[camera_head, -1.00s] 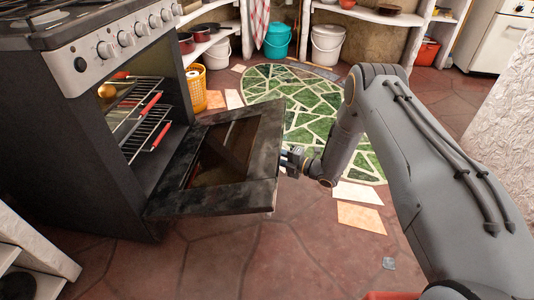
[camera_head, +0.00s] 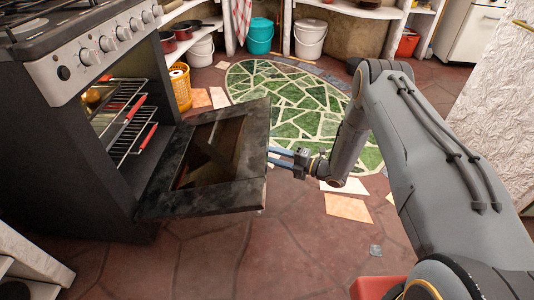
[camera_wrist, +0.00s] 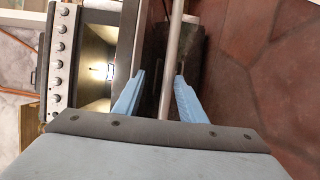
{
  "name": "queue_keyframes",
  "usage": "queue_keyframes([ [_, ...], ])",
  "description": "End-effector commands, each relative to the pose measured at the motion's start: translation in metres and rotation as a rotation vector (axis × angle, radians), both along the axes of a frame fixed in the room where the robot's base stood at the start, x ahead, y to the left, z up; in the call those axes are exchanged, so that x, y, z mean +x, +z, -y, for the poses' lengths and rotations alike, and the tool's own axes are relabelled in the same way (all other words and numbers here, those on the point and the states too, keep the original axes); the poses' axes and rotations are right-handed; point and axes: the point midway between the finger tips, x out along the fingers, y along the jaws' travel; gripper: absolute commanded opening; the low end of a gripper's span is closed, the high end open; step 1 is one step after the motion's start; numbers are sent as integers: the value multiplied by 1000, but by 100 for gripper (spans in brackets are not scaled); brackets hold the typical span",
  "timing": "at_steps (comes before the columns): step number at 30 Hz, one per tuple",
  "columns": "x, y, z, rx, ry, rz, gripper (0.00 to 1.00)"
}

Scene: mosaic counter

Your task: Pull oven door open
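The oven (camera_head: 90,130) is a dark stove at the left with a steel knob panel. Its oven door (camera_head: 158,205) is swung far down, close to level, and the lit cavity with wire racks is exposed. My gripper (camera_head: 270,156) is at the door's outer edge, its blue fingers pointing at it. In the wrist view the fingers (camera_wrist: 160,76) are spread apart, with the pale bar of the door handle (camera_wrist: 173,40) running between them, apparently without contact. The handle is hidden in the head view.
A green mosaic inlay (camera_head: 290,95) and bare red stone floor (camera_head: 200,260) lie beyond and in front of the door. A textured white wall (camera_head: 490,110) is at the right.

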Motion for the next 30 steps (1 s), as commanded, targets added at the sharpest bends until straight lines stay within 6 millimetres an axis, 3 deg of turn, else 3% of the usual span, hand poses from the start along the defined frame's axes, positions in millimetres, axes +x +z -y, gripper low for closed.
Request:
queue_keyframes([
  [10, -1, 2, 3, 1, -1, 2, 33],
  [30, -19, 5, 41, 2, -1, 0, 33],
])
